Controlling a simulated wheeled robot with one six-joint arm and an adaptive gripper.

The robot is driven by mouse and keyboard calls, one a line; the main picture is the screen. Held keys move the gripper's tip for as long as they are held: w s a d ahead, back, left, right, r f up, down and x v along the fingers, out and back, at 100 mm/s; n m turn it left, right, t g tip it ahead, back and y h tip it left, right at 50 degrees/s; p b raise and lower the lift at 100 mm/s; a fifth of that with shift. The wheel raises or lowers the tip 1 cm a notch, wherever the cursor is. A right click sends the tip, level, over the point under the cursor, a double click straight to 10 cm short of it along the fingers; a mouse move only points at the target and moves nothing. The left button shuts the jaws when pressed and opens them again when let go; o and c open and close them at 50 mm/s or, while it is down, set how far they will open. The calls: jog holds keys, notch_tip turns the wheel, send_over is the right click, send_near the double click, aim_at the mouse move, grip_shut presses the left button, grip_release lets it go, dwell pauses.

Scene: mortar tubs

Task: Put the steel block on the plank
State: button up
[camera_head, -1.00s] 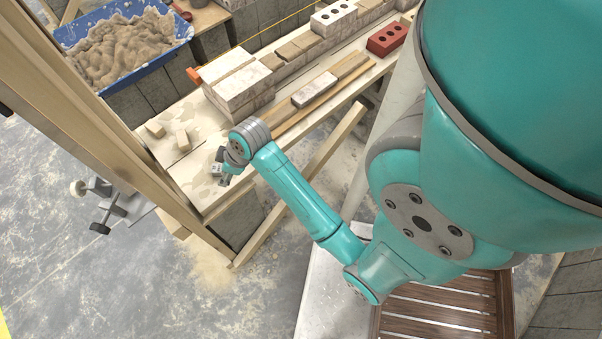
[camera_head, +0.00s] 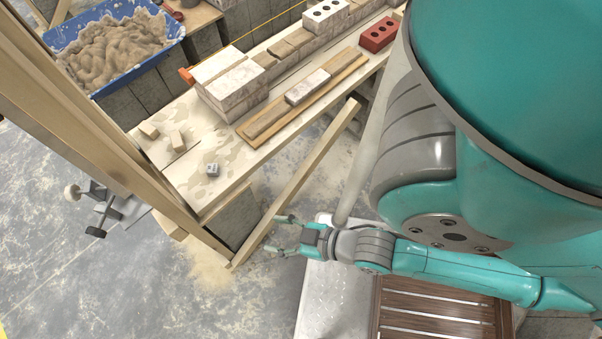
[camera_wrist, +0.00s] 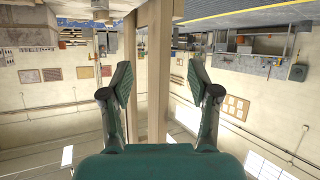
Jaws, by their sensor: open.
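The steel block (camera_head: 212,170), a small grey cube, sits on the pale worktop near its front left part. The plank (camera_head: 290,113) is a long wooden board lying along the same worktop, with a brown brick piece and a pale brick on it. My gripper (camera_head: 275,235) is open and empty, out past the worktop's front edge, below and right of the block and apart from it. In the wrist view my gripper (camera_wrist: 160,85) shows spread fingers with nothing between them; neither block nor plank shows there.
Two small tan pieces (camera_head: 163,135) lie behind the block. Stacked pale bricks (camera_head: 230,82) and a low brick wall (camera_head: 290,47) stand behind the plank. A red brick (camera_head: 378,35) is at the right. A wooden post (camera_head: 90,120) rises at left. A slanted brace (camera_head: 300,180) is near my gripper.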

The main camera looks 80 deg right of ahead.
jog(key=s+a+r+t+y, duration=0.1)
jog(key=s+r+t, duration=0.1)
jog(key=s+r, duration=0.3)
notch_tip(320, 180, up, 3)
jog(key=shift+s+a+f, duration=0.2)
jog(key=shift+s+a, duration=0.05)
jog(key=shift+a, duration=0.15)
